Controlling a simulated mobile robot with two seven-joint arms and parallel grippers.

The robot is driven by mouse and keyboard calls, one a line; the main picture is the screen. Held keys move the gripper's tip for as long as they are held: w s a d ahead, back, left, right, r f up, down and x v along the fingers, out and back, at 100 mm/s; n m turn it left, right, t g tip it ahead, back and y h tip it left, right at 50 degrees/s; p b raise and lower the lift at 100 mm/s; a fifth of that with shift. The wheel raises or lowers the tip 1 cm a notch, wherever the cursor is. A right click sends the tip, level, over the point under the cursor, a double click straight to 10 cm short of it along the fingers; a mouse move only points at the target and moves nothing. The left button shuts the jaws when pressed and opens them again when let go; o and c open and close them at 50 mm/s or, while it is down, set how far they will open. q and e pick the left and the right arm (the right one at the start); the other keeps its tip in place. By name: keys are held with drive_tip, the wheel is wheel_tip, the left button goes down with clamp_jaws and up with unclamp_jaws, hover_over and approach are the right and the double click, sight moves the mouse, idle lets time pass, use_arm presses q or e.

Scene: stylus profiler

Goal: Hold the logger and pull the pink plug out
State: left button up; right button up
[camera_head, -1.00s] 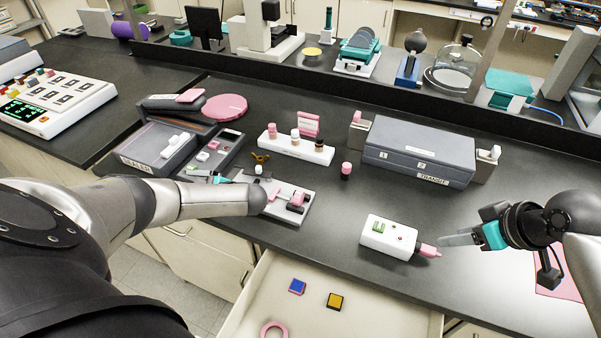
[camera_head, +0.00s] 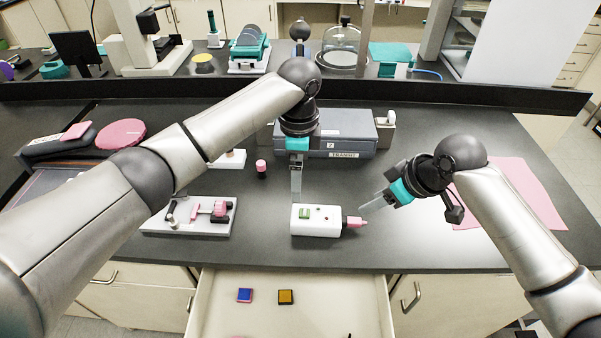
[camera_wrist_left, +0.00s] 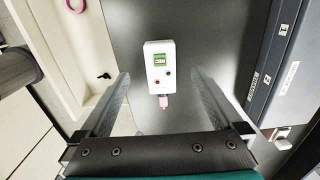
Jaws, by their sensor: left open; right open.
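The logger is a white box (camera_head: 316,221) with a green display, lying on the black bench near its front edge. The pink plug (camera_head: 355,222) sits in its right end; it also shows in the left wrist view (camera_wrist_left: 164,101). My left gripper (camera_head: 297,198) is open and points down just behind the logger. In the left wrist view the logger (camera_wrist_left: 159,66) lies beyond and between the two spread fingers, not gripped. My right gripper (camera_head: 366,206) is open, right of the plug, its fingers pointing at it and apparently close; whether they touch it is unclear.
An open drawer (camera_head: 215,300) with a blue and a yellow block juts out below the bench edge. A grey case (camera_head: 350,130) stands behind the logger. A white fixture (camera_head: 190,228) with pink parts is to the left. A pink mat (camera_head: 510,190) lies at right.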

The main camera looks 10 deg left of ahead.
sight(301, 212)
use_arm(q)
drive_tip(key=f, duration=1.4)
drive_tip(key=shift+d+f, duration=0.35)
drive_tip(key=shift+c, duration=0.2)
clamp_jaws()
idle(0.8)
idle(0.3)
